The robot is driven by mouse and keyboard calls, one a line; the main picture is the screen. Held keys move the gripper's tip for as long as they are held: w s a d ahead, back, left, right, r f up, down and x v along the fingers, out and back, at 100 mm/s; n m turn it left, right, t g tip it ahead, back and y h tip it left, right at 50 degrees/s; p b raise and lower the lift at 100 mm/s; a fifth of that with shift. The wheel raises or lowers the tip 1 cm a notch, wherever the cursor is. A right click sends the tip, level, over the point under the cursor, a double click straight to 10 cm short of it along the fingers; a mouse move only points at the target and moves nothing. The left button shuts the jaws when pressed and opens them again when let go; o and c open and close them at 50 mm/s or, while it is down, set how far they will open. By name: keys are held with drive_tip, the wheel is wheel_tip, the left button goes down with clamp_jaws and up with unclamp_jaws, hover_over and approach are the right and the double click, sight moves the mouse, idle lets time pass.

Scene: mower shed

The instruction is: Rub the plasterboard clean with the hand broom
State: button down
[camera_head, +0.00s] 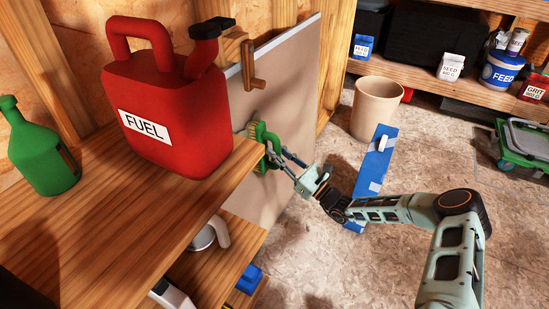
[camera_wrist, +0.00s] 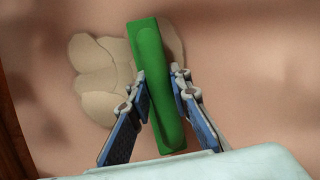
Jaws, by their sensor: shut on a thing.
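The plasterboard (camera_head: 288,75) stands upright against the shed wall, behind the wooden shelf. My gripper (camera_head: 276,161) is shut on the green hand broom (camera_head: 263,140) and holds it at the face of the board, bristles towards it. In the wrist view the broom (camera_wrist: 158,85) lies between the two fingers (camera_wrist: 160,88), its long side running up the picture. Pale beige patches (camera_wrist: 103,82) show on the brownish board (camera_wrist: 250,70) to the left of the broom and a little to its right. The broom hides part of them. I cannot tell whether the bristles touch the board.
A wooden latch (camera_head: 250,65) sits at the board's top.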

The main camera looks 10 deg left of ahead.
drive_tip(key=shift+w+d+r+p, duration=0.15)
drive_tip(key=shift+w+r+p, duration=0.65)
drive_tip(key=shift+p, duration=1)
drive_tip(key=s+p, duration=0.2)
drive_tip(key=shift+s+a+r, duration=0.2)
drive_tip(key=shift+s+a, duration=0.1)
drive_tip(key=shift+a, duration=0.05)
drive_tip(key=s+a+p, duration=0.2)
drive_tip(key=s+p, duration=0.2)
drive_tip(key=s, duration=0.3)
drive_tip(key=shift+a+f, duration=0.15)
drive_tip(key=shift+a, duration=0.1)
